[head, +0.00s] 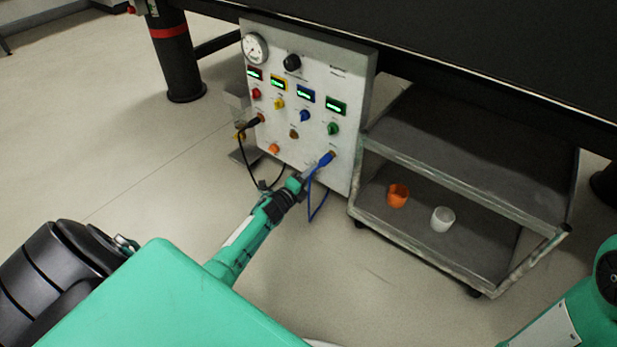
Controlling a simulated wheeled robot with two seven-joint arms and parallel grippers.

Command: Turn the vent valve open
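A pale upright control panel (350,85) stands under the dark bench. It carries a round gauge (255,48), a black knob (292,62) and a row of red (256,93), yellow (279,104), blue (305,116) and green (333,128) knobs below lit displays. The labels are too small to read, so I cannot tell which one is the vent valve. My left gripper (310,174) is at the panel's lower right, close to a blue plug (325,160) with a blue cable. Its fingers are too small to show whether they grip the plug. My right gripper is out of view.
A grey two-shelf cart (440,165) stands right of the panel, with an orange cup (398,196) and a white cup (442,219) on its lower shelf. A black cable (262,172) hangs from the panel's left. The dark bench top (450,40) overhangs.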

